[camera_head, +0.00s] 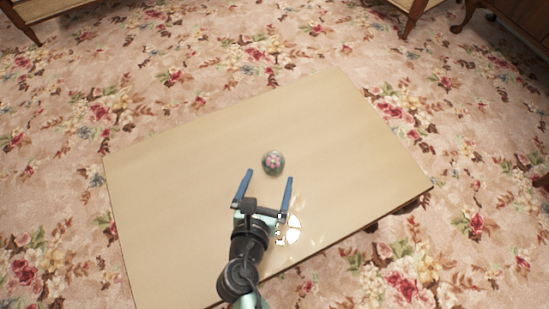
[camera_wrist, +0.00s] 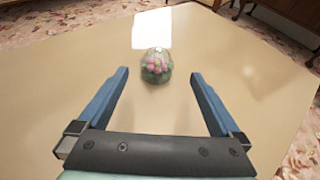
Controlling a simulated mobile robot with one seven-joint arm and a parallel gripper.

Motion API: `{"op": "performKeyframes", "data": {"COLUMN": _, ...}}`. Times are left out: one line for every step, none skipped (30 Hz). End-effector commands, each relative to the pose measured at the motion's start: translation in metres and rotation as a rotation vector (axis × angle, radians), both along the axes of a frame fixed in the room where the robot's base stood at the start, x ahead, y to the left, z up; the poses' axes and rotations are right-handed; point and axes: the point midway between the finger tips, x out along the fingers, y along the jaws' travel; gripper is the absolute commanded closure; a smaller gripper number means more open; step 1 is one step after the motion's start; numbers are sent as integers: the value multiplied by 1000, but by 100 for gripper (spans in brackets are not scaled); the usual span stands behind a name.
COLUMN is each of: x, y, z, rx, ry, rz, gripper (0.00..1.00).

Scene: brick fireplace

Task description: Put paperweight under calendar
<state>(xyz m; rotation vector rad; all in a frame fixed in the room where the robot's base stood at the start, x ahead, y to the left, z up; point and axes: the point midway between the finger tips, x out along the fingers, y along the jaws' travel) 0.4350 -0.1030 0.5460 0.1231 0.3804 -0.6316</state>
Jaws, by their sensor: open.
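The paperweight (camera_head: 273,161) is a small rounded glass piece with pink and green inside, standing on the light wooden table. It also shows in the wrist view (camera_wrist: 156,66), ahead of the fingers and roughly midway between them. My gripper (camera_head: 269,175) is open, with its two blue fingers spread and nothing between them. The fingertips point toward the paperweight and are apart from it. The wrist view also shows my gripper (camera_wrist: 158,72) from behind. I cannot make out a calendar in either view.
The table top (camera_head: 170,190) is otherwise bare, with free room on all sides of the paperweight. A bright reflection lies on it near my wrist. Flowered carpet (camera_head: 200,60) surrounds the table. Wooden furniture legs (camera_head: 413,18) stand at the far edge.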

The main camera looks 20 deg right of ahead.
Motion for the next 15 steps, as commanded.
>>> {"op": "performKeyframes", "data": {"x": 5, "y": -3, "z": -3, "rx": 0, "ry": -2, "rz": 0, "gripper": 0}}
{"op": "performKeyframes", "data": {"x": 6, "y": -4, "z": -4, "rx": 0, "ry": -1, "rz": 0, "gripper": 0}}
{"op": "performKeyframes", "data": {"x": 8, "y": -5, "z": -4, "rx": 0, "ry": -1, "rz": 0, "gripper": 0}}
{"op": "performKeyframes", "data": {"x": 8, "y": -6, "z": -5, "rx": 1, "ry": -1, "rz": -1, "gripper": 0}}
{"op": "performKeyframes", "data": {"x": 10, "y": -7, "z": -6, "rx": 1, "ry": -1, "rz": -1, "gripper": 0}}
{"op": "performKeyframes", "data": {"x": 12, "y": -8, "z": -9, "rx": 1, "ry": -2, "rz": -2, "gripper": 0}}
{"op": "performKeyframes", "data": {"x": 15, "y": -10, "z": -11, "rx": 1, "ry": -3, "rz": -2, "gripper": 0}}
{"op": "performKeyframes", "data": {"x": 18, "y": -12, "z": -14, "rx": 1, "ry": -3, "rz": -2, "gripper": 0}}
{"op": "performKeyframes", "data": {"x": 23, "y": -14, "z": -18, "rx": 2, "ry": -4, "rz": -3, "gripper": 0}}
{"op": "performKeyframes", "data": {"x": 27, "y": -16, "z": -21, "rx": 2, "ry": -4, "rz": -3, "gripper": 0}}
{"op": "performKeyframes", "data": {"x": 30, "y": -18, "z": -24, "rx": 1, "ry": -5, "rz": -2, "gripper": 0}}
{"op": "performKeyframes", "data": {"x": 35, "y": -20, "z": -26, "rx": 3, "ry": -4, "rz": -2, "gripper": 0}}
{"op": "performKeyframes", "data": {"x": 38, "y": -23, "z": -26, "rx": 3, "ry": -4, "rz": -2, "gripper": 0}}
{"op": "performKeyframes", "data": {"x": 40, "y": -25, "z": -28, "rx": 1, "ry": -2, "rz": -2, "gripper": 0}}
{"op": "performKeyframes", "data": {"x": 43, "y": -27, "z": -29, "rx": 2, "ry": -3, "rz": -2, "gripper": 0}}
